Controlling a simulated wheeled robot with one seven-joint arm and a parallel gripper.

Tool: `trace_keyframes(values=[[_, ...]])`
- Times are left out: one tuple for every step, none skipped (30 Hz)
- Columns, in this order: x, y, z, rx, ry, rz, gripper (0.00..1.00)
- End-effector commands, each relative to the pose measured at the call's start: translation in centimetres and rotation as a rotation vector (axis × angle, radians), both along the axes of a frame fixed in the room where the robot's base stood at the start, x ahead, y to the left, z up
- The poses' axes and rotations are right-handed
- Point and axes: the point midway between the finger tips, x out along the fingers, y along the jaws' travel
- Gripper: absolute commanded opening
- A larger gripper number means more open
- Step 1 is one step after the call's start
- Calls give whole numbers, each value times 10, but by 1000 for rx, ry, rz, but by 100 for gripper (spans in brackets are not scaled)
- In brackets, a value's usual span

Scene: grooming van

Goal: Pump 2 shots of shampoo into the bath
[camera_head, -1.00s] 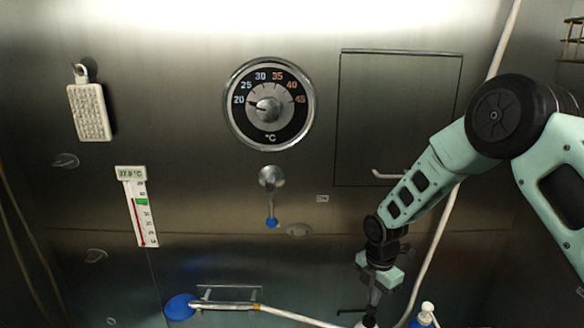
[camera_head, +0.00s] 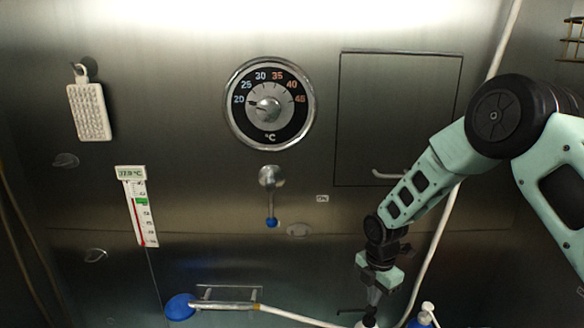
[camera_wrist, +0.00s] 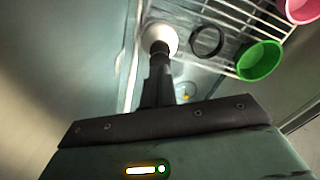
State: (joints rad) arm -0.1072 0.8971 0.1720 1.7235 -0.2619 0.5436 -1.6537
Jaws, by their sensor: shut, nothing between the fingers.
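My gripper (camera_head: 373,305) points straight down near the bottom edge of the head view. Its fingers are shut with nothing between them. In the wrist view the fingertips (camera_wrist: 160,50) are over a white round top (camera_wrist: 156,33), perhaps the shampoo pump's head; whether they touch or press it I cannot tell. A bit of this white top (camera_head: 368,323) shows under the fingers in the head view, its body cut off by the frame. To its right is a blue bottle (camera_head: 420,322) with a white top, also cut off. I cannot make out the bath clearly.
The wrist view shows a wire rack (camera_wrist: 222,12) with a black ring (camera_wrist: 207,42), a green cup (camera_wrist: 259,61) and a pink cup (camera_wrist: 304,8). A blue-headed shower hose (camera_head: 180,307) crosses below the temperature dial (camera_head: 268,104). A wall thermometer (camera_head: 140,210) hangs left.

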Motion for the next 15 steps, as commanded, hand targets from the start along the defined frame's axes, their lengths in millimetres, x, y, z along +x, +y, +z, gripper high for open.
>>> trace_keyframes(values=[[0, 0, -2, 0, 0, 0, 0], [0, 0, -3, 0, 0, 0, 0], [0, 0, -5, 0, 0, 0, 0], [0, 0, -6, 0, 0, 0, 0], [0, 0, -7, 1, 1, 0, 0], [0, 0, -8, 1, 1, 0, 0], [0, 0, -9, 1, 1, 0, 0], [0, 0, -10, 1, 1, 0, 0], [0, 0, -12, 1, 1, 0, 0], [0, 0, -13, 1, 1, 0, 0], [0, 0, -14, 0, 0, 0, 0], [0, 0, -15, 0, 0, 0, 0], [0, 0, -16, 0, 0, 0, 0], [0, 0, -17, 0, 0, 0, 0], [0, 0, -18, 0, 0, 1, 0]])
